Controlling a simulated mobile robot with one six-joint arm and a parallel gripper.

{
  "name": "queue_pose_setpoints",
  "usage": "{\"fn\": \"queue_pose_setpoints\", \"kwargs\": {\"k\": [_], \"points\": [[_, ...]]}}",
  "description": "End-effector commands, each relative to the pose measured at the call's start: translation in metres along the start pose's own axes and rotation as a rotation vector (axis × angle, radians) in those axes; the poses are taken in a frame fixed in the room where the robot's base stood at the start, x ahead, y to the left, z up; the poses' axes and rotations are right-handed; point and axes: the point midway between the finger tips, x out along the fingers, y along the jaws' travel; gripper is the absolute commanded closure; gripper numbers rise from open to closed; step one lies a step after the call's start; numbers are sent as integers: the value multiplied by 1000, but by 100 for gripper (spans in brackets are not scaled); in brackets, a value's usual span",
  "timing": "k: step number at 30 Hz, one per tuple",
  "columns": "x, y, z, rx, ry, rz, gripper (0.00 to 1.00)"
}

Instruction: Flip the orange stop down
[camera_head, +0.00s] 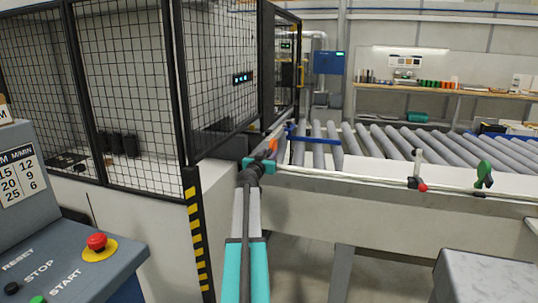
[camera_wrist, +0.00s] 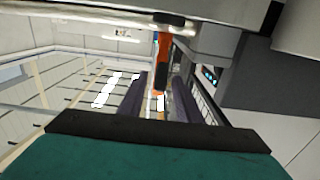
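The orange stop (camera_head: 272,145) shows at the left end of the roller conveyor's front rail, just beyond my gripper (camera_head: 263,158). My arm reaches forward to it from the bottom centre. In the wrist view the stop (camera_wrist: 156,50) is an upright orange and black piece, at the upper centre. The two dark fingers of my gripper (camera_wrist: 160,78) stand apart there, with the stop seen in line with the gap between them. I cannot tell whether they touch it. The stop's lower part is partly hidden in the head view.
A black mesh fence (camera_head: 135,90) stands close on the left, with a yellow-and-black striped post (camera_head: 196,235). The conveyor rollers (camera_head: 385,140) run to the right. A red-tipped lever (camera_head: 420,185) and a green handle (camera_head: 484,175) sit on the rail. A control panel (camera_head: 60,255) is front left.

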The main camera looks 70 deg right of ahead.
Motion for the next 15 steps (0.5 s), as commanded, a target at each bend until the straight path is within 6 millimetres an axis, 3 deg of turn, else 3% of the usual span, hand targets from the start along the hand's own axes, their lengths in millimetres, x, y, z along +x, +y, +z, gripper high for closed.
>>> {"fn": "queue_pose_setpoints", "kwargs": {"k": [10,11,15], "points": [[2,1,0,0,0,1,69],[2,1,0,0,0,1,70],[2,1,0,0,0,1,94]]}}
